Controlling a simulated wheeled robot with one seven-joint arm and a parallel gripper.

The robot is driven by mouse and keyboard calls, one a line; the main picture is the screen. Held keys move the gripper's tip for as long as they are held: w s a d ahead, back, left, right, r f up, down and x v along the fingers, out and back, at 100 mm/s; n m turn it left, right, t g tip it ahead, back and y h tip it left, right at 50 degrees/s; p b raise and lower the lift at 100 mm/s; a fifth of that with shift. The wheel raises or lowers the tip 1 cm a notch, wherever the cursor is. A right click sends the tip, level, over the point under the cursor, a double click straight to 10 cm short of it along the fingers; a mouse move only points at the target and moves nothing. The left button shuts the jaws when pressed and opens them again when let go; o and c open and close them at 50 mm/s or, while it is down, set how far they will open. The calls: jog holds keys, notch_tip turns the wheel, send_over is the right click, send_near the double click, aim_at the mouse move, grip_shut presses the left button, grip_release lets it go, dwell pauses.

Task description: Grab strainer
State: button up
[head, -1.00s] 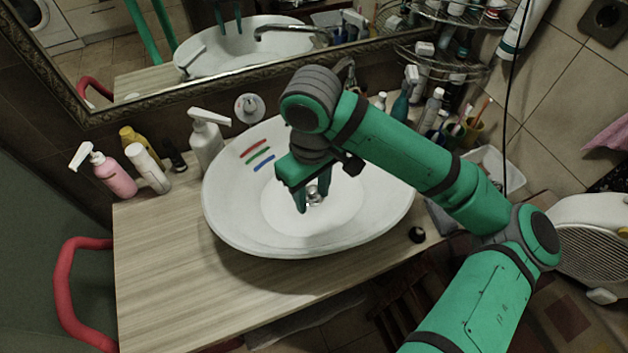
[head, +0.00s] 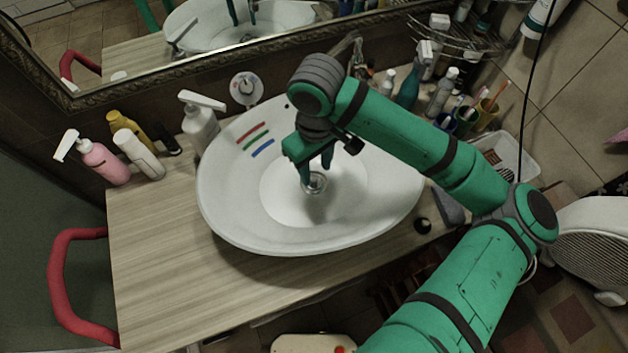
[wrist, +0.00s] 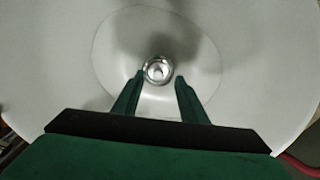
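The strainer (head: 314,184) is a small round metal piece at the bottom of the white oval basin (head: 245,215). In the wrist view the strainer (wrist: 158,70) shows as a shiny ring just beyond and between my fingertips. My gripper (head: 318,168) is inside the basin, pointing down, just above the strainer. In the wrist view my gripper (wrist: 158,78) has its two green fingers apart, with nothing between them. The exact height of the fingertips over the strainer cannot be told.
Red, green and blue strips (head: 255,140) lie on the basin's left inner wall. Bottles, including a white pump bottle (head: 200,125), stand left of the basin. Cups and bottles (head: 465,120) stand at right. The wooden counter (head: 170,260) is clear at front left.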

aim_at(314, 179)
jog(key=shift+w+f, duration=0.2)
jog(key=shift+f, duration=1.05)
jog(key=shift+w+f, duration=0.15)
jog(key=shift+f, duration=1.1)
jog(key=shift+a, duration=0.1)
grip_shut()
